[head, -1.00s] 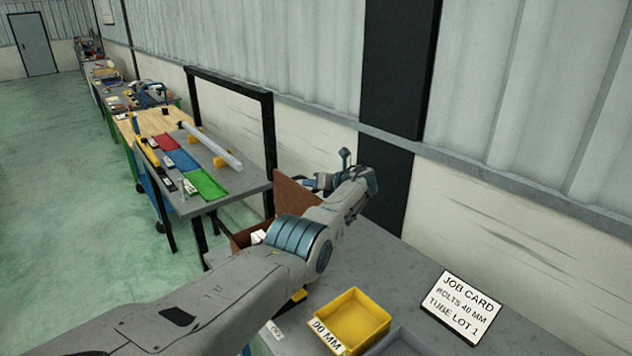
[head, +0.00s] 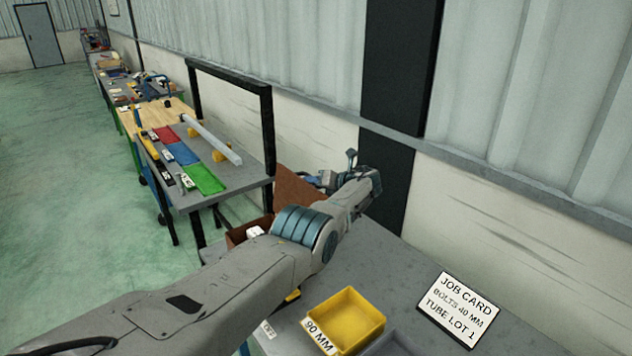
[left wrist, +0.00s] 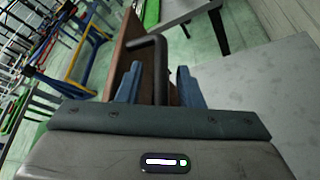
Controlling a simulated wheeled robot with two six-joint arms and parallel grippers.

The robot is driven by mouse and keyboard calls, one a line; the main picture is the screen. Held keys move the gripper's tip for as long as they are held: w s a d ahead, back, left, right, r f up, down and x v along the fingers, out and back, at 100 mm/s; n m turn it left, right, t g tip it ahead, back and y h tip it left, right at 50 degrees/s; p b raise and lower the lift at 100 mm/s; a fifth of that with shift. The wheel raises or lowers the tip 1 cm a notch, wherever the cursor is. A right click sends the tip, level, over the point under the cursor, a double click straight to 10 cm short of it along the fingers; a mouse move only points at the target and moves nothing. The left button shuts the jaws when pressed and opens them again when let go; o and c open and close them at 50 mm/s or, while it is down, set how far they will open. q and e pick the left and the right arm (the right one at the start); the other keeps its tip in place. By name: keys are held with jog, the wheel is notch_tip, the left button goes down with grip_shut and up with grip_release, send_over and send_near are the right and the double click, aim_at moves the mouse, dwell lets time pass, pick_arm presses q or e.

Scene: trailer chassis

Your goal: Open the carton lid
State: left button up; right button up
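The brown carton (head: 240,233) stands on the grey bench, mostly hidden behind my left arm, with something white showing inside. Its lid (head: 293,188) stands raised and tilted at the carton's far side. My left gripper (head: 322,179) is beside the lid, on its right, partly hidden by its own wrist. In the left wrist view, the two blue fingers of my left gripper (left wrist: 158,84) are apart. A dark bent bar (left wrist: 158,62) shows between them, and the brown lid (left wrist: 125,45) lies close by. Contact is not clear. My right gripper is not in view.
A yellow bin (head: 345,320) marked 90 MM and a job card (head: 457,308) stand on the bench (head: 400,275). A black frame (head: 268,125) and another bench with coloured mats (head: 204,178) lie beyond. The bench right of the lid is clear.

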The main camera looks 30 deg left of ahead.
pick_arm(q)
jog(key=shift+r, duration=0.15)
jog(key=shift+d+r+p, duration=0.25)
jog(key=shift+d+p, duration=0.1)
jog(key=shift+p, duration=0.15)
jog(key=p+v, duration=0.2)
jog(key=v, duration=0.8)
jog(key=shift+f, duration=0.2)
jog(key=shift+d, duration=0.1)
